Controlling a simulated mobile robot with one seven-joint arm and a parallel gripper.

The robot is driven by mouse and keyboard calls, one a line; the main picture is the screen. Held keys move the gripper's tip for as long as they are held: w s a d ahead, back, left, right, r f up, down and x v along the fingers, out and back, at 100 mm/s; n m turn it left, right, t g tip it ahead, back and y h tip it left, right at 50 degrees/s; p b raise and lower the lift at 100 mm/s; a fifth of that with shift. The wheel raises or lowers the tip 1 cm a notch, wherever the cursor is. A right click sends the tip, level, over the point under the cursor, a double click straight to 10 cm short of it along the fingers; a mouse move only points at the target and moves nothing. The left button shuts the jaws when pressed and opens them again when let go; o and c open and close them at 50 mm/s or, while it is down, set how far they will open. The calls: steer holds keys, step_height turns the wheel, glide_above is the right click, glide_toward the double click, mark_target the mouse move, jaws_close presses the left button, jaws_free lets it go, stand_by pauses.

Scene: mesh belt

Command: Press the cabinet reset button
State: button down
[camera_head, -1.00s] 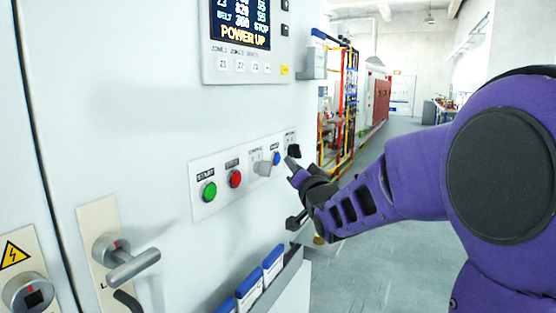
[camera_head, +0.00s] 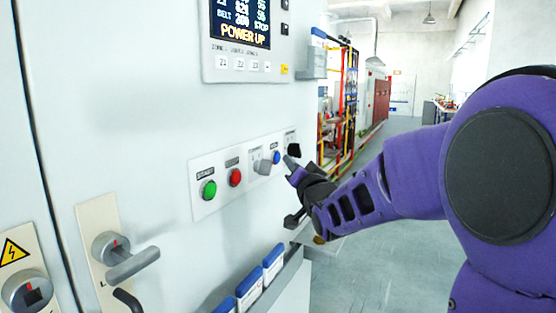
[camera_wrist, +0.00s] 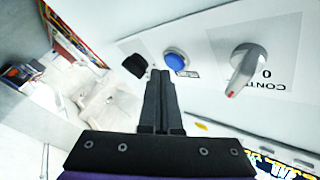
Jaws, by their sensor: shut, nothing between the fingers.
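In the wrist view my shut fingers (camera_wrist: 160,74) point at the panel just below the button. I cannot tell whether they touch anything.
A green button (camera_head: 209,190), a red button (camera_head: 235,178) and a grey rotary switch (camera_head: 264,167) sit left of the blue button. A black knob (camera_head: 294,150) is right of it. A display (camera_head: 240,22) is above, a door handle (camera_head: 130,262) lower left. Open floor lies right.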

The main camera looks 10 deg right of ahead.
steer(key=shift+w+a, duration=0.1)
steer(key=shift+a, duration=0.1)
steer(key=shift+w+a+b, duration=0.3)
steer(key=shift+a+b, duration=0.1)
steer(key=shift+a, duration=0.05)
stand_by(0.7)
stand_by(0.3)
steer(key=shift+s+d, duration=0.5)
steer(key=shift+d, duration=0.25)
steer(key=shift+s+d+p, duration=0.35)
steer(key=shift+s+d, duration=0.35)
steer(key=shift+d, duration=0.35)
steer(key=shift+s+d+p, duration=0.3)
steer(key=shift+s+d, duration=0.4)
steer(key=shift+d, duration=0.35)
